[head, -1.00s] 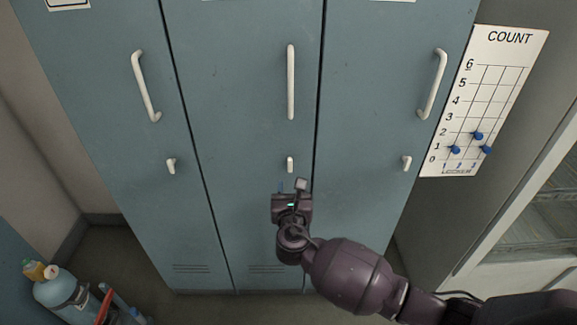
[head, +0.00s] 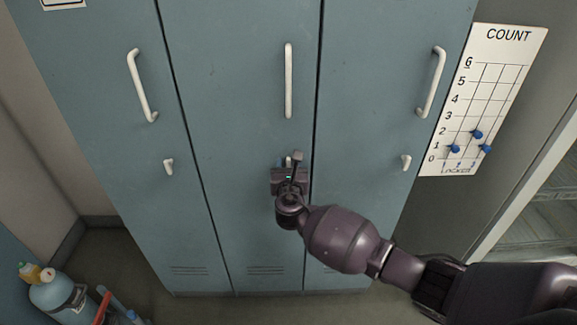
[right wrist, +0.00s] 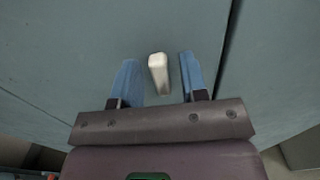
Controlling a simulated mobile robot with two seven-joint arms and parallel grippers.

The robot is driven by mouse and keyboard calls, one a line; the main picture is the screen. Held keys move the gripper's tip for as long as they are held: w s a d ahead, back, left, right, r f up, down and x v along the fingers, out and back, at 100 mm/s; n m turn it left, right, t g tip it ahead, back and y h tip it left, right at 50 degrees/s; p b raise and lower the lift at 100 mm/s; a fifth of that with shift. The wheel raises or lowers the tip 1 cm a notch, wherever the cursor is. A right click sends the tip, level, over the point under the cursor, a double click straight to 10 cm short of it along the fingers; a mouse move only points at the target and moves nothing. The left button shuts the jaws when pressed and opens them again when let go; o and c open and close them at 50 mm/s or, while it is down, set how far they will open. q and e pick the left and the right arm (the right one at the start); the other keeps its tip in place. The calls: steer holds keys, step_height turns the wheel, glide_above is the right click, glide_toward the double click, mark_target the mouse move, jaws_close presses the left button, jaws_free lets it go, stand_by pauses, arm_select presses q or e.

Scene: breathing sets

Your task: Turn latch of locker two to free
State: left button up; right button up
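The latch of the middle locker is a small white lever, seen in the right wrist view (right wrist: 158,72) between my right gripper's two blue fingers. In the head view my right gripper (head: 288,161) is at this latch and mostly hides it. The fingers are open, one on each side of the latch, with a visible gap on both sides. The middle locker door (head: 245,90) is closed, with a long white vertical handle (head: 288,80) above the latch. My left gripper is not in view.
The left locker has its own latch (head: 168,167) and handle (head: 141,87); the right locker has a latch (head: 406,162) and handle (head: 431,83). A COUNT board (head: 487,90) with blue pegs hangs at the right. A blue bottle (head: 60,296) stands at the lower left.

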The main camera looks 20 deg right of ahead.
jaws_close()
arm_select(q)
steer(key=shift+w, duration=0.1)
